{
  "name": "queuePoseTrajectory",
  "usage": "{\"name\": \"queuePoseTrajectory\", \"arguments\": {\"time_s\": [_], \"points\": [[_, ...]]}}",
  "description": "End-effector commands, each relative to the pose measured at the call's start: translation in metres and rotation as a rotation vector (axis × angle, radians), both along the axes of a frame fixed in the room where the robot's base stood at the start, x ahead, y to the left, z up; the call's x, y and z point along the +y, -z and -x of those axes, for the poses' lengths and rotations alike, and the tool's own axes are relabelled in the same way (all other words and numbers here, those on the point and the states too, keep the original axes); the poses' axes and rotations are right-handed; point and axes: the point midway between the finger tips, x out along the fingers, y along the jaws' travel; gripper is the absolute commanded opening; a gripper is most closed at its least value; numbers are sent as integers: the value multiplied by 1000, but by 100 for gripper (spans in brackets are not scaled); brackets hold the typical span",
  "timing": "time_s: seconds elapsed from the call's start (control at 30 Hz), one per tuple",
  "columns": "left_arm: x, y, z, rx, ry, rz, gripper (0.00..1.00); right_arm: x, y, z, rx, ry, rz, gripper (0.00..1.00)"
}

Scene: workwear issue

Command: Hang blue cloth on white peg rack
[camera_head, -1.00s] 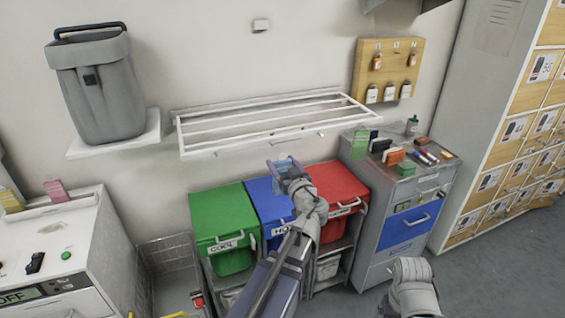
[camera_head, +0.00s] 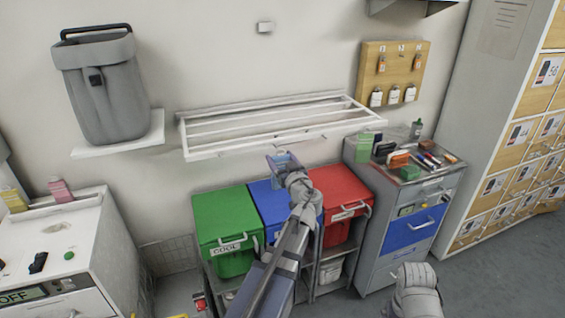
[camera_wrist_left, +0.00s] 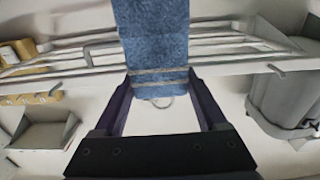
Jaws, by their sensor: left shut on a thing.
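The blue cloth (camera_wrist_left: 155,35) is held between the fingers of my left gripper (camera_wrist_left: 163,88) in the left wrist view. It extends away from the jaws, in front of the rack's rails in that picture. A thin loop shows at its near end. In the head view my left gripper (camera_head: 283,161) and the cloth are small, just below the front rail of the white peg rack (camera_head: 225,149). Whether the cloth touches the rack cannot be told. The rack is fixed to the wall and also shows in the left wrist view (camera_wrist_left: 230,40). My right gripper's fingers are not visible.
Green (camera_head: 225,215), blue (camera_head: 268,192) and red (camera_head: 340,190) bins stand below the rack. A grey backpack (camera_head: 105,90) sits on a shelf to the left. A wooden board (camera_head: 392,65) with small bottles hangs to the right, above a cluttered drawer cabinet (camera_head: 415,185).

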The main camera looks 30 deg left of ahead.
Motion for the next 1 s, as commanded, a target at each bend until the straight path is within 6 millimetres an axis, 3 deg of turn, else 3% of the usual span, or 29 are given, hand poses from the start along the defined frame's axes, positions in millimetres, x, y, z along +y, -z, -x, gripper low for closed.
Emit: {"name": "queuePoseTrajectory", "arguments": {"time_s": [1.0], "points": [[37,8,-32,0,0,0,30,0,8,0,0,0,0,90]]}}
